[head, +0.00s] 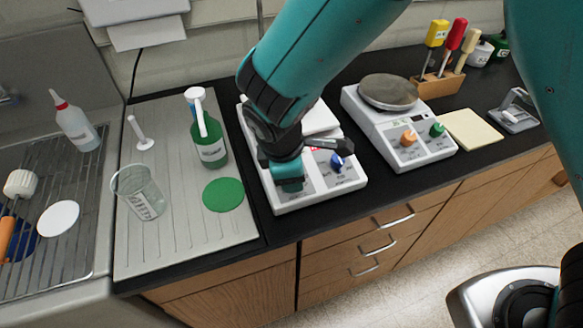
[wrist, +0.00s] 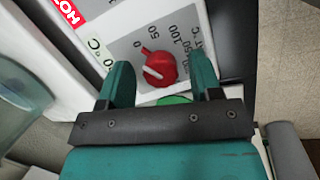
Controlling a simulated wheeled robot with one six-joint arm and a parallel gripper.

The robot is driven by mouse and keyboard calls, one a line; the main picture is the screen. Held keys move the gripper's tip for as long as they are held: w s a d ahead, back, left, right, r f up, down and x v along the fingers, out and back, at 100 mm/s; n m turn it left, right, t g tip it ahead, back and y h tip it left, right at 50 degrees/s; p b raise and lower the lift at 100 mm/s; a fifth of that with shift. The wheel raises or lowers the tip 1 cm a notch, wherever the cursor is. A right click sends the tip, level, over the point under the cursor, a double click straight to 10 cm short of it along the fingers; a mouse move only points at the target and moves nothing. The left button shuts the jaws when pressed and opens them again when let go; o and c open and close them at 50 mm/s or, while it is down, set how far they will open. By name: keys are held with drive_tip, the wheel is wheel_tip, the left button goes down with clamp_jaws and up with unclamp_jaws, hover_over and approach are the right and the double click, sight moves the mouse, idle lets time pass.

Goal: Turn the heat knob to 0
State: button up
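The heat knob (wrist: 159,68) is red, on a grey panel with a °C scale, in the wrist view. A narrow red tip on it points up-left, near the 0 and 50 marks; the exact reading is hard to tell. My gripper (wrist: 162,66) is open, with one teal finger on each side of the knob. I cannot tell whether either finger touches it. In the head view my gripper (head: 288,182) is low over the front left of the white hotplate (head: 336,183), hiding the red knob. A blue knob (head: 337,160) sits to the right on the same panel.
A second white device (head: 415,150) with orange and green knobs stands to the right. A green bottle (head: 209,140), a green disc (head: 223,194) and a beaker (head: 140,192) stand left, on the drainboard. The counter's front edge is close below.

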drive_tip(key=shift+r, duration=0.1)
drive_tip(key=b+v, duration=0.2)
drive_tip(key=v, duration=1.5)
drive_tip(key=shift+r, duration=0.1)
drive_tip(key=s+d+m+g+y, duration=0.1)
drive_tip(key=s+d+m+y, duration=0.3)
drive_tip(key=d, duration=0.6)
drive_tip(key=s+d+m+g+y, duration=0.1)
drive_tip(key=s+d+m+y, duration=0.1)
drive_tip(key=s+d+m, duration=0.2)
drive_tip(key=s+m, duration=0.3)
drive_tip(key=s, duration=0.1)
drive_tip(key=shift+s+d+r, duration=0.25)
drive_tip(key=shift+s+r, duration=0.1)
